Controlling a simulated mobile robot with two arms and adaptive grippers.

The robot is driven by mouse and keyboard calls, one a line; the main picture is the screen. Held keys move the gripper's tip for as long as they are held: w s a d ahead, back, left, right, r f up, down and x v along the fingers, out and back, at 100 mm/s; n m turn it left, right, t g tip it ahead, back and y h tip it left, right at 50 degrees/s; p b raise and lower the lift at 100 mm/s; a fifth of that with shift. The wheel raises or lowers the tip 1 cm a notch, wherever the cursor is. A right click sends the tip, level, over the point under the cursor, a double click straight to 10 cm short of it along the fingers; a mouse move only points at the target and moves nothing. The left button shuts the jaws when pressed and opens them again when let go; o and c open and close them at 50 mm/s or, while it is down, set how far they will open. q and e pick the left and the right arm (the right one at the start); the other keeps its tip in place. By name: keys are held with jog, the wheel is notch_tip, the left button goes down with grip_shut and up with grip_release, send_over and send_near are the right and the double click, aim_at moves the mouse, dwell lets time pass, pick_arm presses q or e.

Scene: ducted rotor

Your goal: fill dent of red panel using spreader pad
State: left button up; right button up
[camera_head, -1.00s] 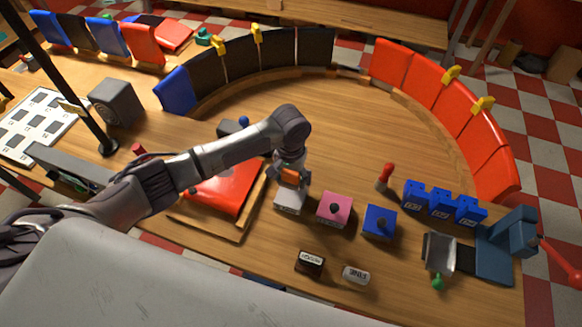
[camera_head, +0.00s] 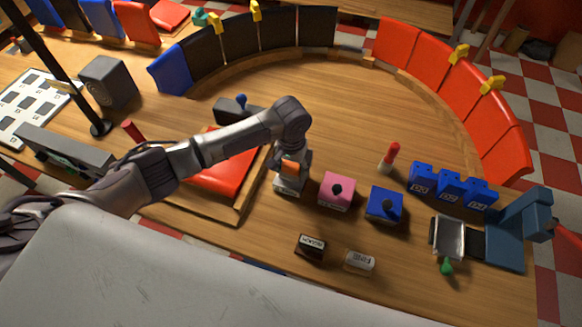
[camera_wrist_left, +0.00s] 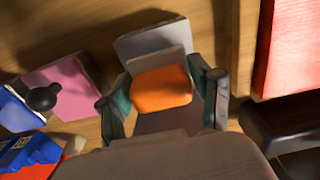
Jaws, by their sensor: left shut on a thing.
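The red panel (camera_head: 222,180) lies in a wooden frame on the bench, left of my gripper and partly hidden under my left arm. Its edge shows in the left wrist view (camera_wrist_left: 290,45). My left gripper (camera_head: 290,172) points down just right of the panel. In the wrist view its teal fingers sit on both sides of an orange piece (camera_wrist_left: 161,89), shut on it. The orange piece is over a pale grey block-like part (camera_wrist_left: 150,42); whether they are one thing, perhaps the spreader pad, I cannot tell. No dent is clear. My right gripper is out of view.
A pink block (camera_head: 337,192) and a blue block (camera_head: 384,205), each with a dark knob, stand right of the gripper. Behind them stand a red-topped tool (camera_head: 390,156) and blue numbered blocks (camera_head: 452,188). Two small labelled blocks lie in front. The bench's middle is clear.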

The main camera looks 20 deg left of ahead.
aim_at(291, 165)
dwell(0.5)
pick_arm(q)
jog(key=shift+f, duration=0.55)
dwell(0.4)
dwell(1.0)
jog(key=shift+s+f, duration=0.1)
jog(key=shift+f, duration=0.05)
dwell(0.8)
notch_tip(291, 165, up, 5)
jog(key=p, duration=0.5)
jog(key=shift+r, duration=1.15)
